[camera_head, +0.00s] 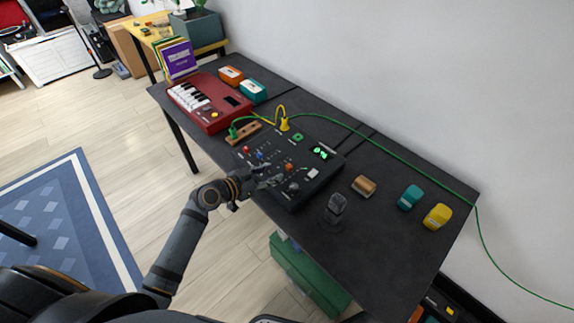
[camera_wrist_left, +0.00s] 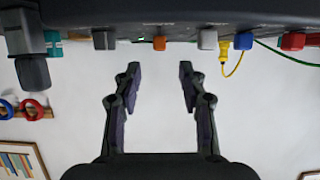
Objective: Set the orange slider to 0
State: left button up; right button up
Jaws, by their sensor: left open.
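The black control panel (camera_head: 272,199) lies on the dark table, with a small display (camera_head: 320,152) lit in green digits too small to read surely. The orange slider (camera_head: 289,167) stands up from its top, right of the blue one. In the left wrist view the orange slider (camera_wrist_left: 159,43) is near the top edge, almost centred between my fingers and beyond their tips. My left gripper (camera_head: 272,182) is at the panel's near edge; the left wrist view shows it (camera_wrist_left: 160,72) open with nothing between the fingers. My right gripper does not show.
Blue (camera_head: 259,155) and red (camera_head: 246,150) controls stand left of the orange slider, with a white one (camera_head: 313,173) to its right. A red keyboard (camera_head: 210,103) lies further left. A wooden block (camera_head: 364,186) and a dark upright object (camera_head: 336,204) stand right of the panel. A green cable crosses behind.

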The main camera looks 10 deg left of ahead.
aim_at(287, 167)
pick_arm(q)
jog(key=x, duration=0.7)
jog(key=shift+w+d+f, duration=0.15)
jog(key=shift+w+d, duration=0.05)
jog(key=shift+w, duration=0.05)
grip_shut()
